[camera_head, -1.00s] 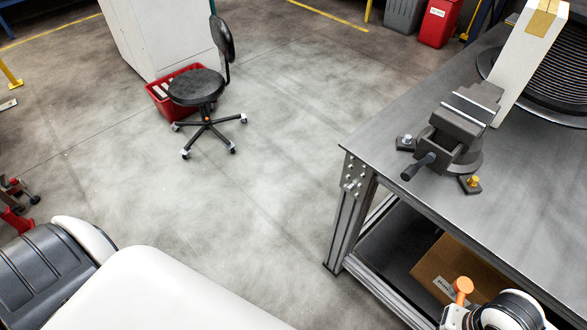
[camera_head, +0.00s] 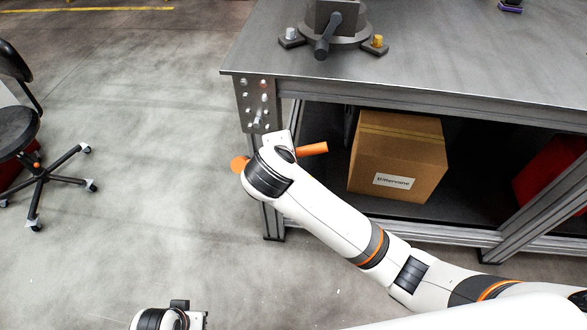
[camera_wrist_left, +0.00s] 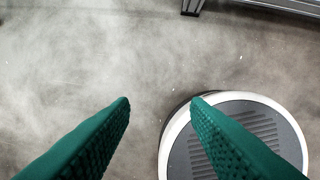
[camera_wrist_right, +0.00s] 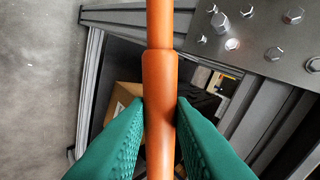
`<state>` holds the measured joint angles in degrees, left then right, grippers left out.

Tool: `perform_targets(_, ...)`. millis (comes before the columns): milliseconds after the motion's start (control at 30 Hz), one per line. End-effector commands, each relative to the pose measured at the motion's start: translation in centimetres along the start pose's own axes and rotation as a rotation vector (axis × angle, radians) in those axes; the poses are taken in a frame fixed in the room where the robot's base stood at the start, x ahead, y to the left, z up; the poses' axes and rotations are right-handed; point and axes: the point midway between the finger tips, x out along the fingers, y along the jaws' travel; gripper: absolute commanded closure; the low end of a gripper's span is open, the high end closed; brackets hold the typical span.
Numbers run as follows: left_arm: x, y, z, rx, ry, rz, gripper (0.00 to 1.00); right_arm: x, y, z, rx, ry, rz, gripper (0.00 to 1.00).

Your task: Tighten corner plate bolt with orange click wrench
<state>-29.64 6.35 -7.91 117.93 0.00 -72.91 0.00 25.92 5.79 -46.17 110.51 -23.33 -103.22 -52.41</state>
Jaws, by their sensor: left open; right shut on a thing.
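The corner plate (camera_head: 258,103) is a grey metal plate with several hex bolts, on the table's front left corner. In the right wrist view the plate (camera_wrist_right: 275,40) shows at top right. My right gripper (camera_wrist_right: 160,108) is shut on the orange click wrench (camera_wrist_right: 160,75) and holds it by its handle. In the head view the wrench (camera_head: 313,149) sticks out on both sides of my right wrist, just below the plate. Its head is out of frame in the right wrist view.
The steel table (camera_head: 430,62) carries a vise (camera_head: 337,25) with a bolt on each side. A cardboard box (camera_head: 397,160) and a red bin (camera_head: 553,172) stand on the lower shelf. A black stool (camera_head: 18,130) is at the left. The floor between is clear.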

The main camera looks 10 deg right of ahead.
Motion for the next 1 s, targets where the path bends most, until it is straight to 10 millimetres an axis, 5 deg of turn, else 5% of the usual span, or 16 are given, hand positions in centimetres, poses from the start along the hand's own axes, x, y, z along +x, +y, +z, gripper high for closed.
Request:
perform_targets(367,0.4,0.1,-0.4,-0.003,-0.021,0.004,0.57,0.8,0.1,-0.6,-0.051,0.065,-0.331,1.00)
perform_targets(800,10.7,-0.4,-3.2,0.003,0.022,-0.003,0.57,0.1,-0.4,-0.9,-0.056,0.178,-0.617,1.00)
perform_targets(1000,13.9,-0.5,-4.7,0.006,0.034,-0.005,0.57,0.1,-0.4,-0.8,-0.056,0.194,-0.681,1.00)
